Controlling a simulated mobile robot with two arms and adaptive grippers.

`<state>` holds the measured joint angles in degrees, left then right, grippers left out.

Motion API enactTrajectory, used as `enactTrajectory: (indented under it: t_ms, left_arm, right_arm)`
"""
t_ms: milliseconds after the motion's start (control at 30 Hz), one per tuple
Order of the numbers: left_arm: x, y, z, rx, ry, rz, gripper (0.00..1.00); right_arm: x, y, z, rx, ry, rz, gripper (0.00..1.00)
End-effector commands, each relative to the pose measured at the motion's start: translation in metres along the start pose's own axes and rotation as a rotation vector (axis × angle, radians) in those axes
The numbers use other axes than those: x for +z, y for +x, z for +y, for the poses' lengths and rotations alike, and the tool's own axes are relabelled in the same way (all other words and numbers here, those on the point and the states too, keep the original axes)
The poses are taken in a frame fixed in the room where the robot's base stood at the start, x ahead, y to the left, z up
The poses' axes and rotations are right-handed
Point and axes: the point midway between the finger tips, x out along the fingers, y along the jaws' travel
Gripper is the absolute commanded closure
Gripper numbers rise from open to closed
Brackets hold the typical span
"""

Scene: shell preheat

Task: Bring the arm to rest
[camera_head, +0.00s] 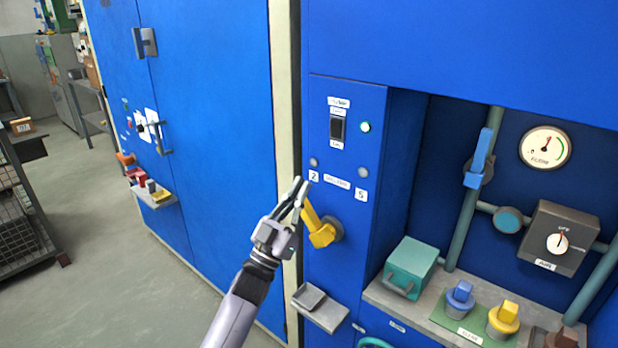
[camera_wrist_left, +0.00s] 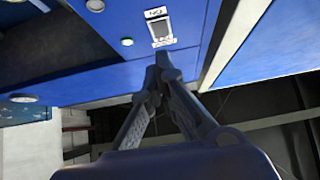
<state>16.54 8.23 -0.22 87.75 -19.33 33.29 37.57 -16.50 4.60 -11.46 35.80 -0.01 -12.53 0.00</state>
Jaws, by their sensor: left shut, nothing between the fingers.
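My left gripper (camera_head: 299,187) is shut and empty in front of the narrow blue panel (camera_head: 345,95) in the head view. Its fingertips point up, just left of the label "2" and above the yellow lever handle (camera_head: 320,233), whose knob is on the panel. I cannot tell whether the fingers touch the lever. In the left wrist view the closed fingertips (camera_wrist_left: 160,62) meet below the black switch (camera_wrist_left: 160,28). This switch (camera_head: 337,128) is above the gripper in the head view, beside a lit greenish lamp (camera_head: 365,127). My right gripper is out of view.
A small grey shelf (camera_head: 322,309) juts out below the lever. To the right, a ledge holds a teal box (camera_head: 410,267) and blue and yellow knobs, with a gauge (camera_head: 545,147) and pipes behind. A tall blue cabinet (camera_head: 215,110) stands left; open floor (camera_head: 130,290) lies beyond.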

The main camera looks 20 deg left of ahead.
Motion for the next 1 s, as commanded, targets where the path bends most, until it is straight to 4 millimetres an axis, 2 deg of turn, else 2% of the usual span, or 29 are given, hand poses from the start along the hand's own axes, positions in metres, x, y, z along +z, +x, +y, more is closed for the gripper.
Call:
enactTrajectory:
  t_ms: [133, 333, 667, 767, 867, 967, 1000]
  left_arm:
    - [0.002, -0.011, 0.0, -0.001, 0.0, 0.0, 1.0]
    - [0.001, -0.011, 0.0, 0.0, 0.0, 0.0, 1.0]
    - [0.004, -0.013, 0.0, -0.003, -0.001, -0.006, 1.0]
    - [0.023, -0.024, -0.003, -0.025, -0.005, -0.054, 1.0]
    - [0.066, -0.052, -0.008, -0.075, -0.01, -0.168, 1.0]
    - [0.121, -0.099, -0.013, -0.137, -0.011, -0.329, 1.0]
    - [0.143, -0.121, -0.013, -0.16, -0.011, -0.398, 1.0]
  right_arm:
    - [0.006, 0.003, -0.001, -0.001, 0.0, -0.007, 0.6]
    - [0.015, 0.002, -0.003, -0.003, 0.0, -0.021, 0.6]
    - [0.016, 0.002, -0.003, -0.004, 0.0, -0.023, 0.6]
    - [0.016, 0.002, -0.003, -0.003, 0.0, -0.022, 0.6]
    - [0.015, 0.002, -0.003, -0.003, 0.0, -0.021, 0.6]
    - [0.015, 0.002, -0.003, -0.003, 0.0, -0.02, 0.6]
    - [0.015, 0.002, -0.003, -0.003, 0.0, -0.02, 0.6]
